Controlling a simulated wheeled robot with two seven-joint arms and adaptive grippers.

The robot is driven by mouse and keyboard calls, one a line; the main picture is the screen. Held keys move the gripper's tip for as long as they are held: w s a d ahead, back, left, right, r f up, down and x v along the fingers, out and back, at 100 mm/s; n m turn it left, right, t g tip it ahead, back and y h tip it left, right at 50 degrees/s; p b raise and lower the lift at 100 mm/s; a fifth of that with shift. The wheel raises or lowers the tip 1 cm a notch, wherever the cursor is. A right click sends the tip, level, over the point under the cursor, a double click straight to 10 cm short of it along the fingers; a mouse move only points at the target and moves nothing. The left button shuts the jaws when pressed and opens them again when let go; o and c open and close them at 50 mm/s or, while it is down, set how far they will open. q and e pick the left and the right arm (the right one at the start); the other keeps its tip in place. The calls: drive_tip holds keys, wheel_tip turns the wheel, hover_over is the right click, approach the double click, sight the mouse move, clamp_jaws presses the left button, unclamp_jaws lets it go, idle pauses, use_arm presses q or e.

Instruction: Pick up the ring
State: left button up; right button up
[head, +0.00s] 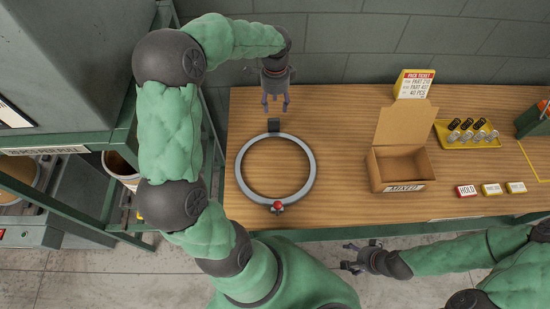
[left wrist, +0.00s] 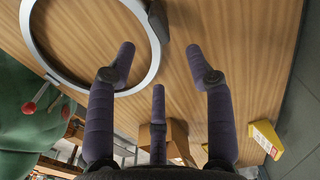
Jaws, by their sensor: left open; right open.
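A grey ring (head: 308,190) lies flat on the left part of the wooden table. A red-knobbed piece (head: 278,206) sits at its near edge and a dark block (head: 274,124) at its far edge. The ring (left wrist: 35,40) also shows at the upper left of the left wrist view, cut off by the frame. My left gripper (head: 275,108) is open and empty, above the table beyond the ring's far edge and apart from it. My right gripper (head: 348,257) is open and empty, off the table's front edge.
An open cardboard box (head: 400,170) marked MIXED stands right of the ring. A yellow tray (head: 450,137) holds several springs. A ticket stand (head: 414,84) is at the back, and a red HOLD block (head: 467,191) lies near the front. The table between ring and box is clear.

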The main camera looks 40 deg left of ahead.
sight(275, 120)
use_arm(q)
wheel_tip(275, 120, down, 4)
drive_tip(key=shift+f+b, duration=0.2)
drive_tip(key=shift+b, duration=0.2)
drive_tip(key=shift+s+f+b, duration=0.15)
drive_tip(key=shift+f+b, duration=0.55)
drive_tip(key=shift+f, duration=1.85)
clamp_jaws()
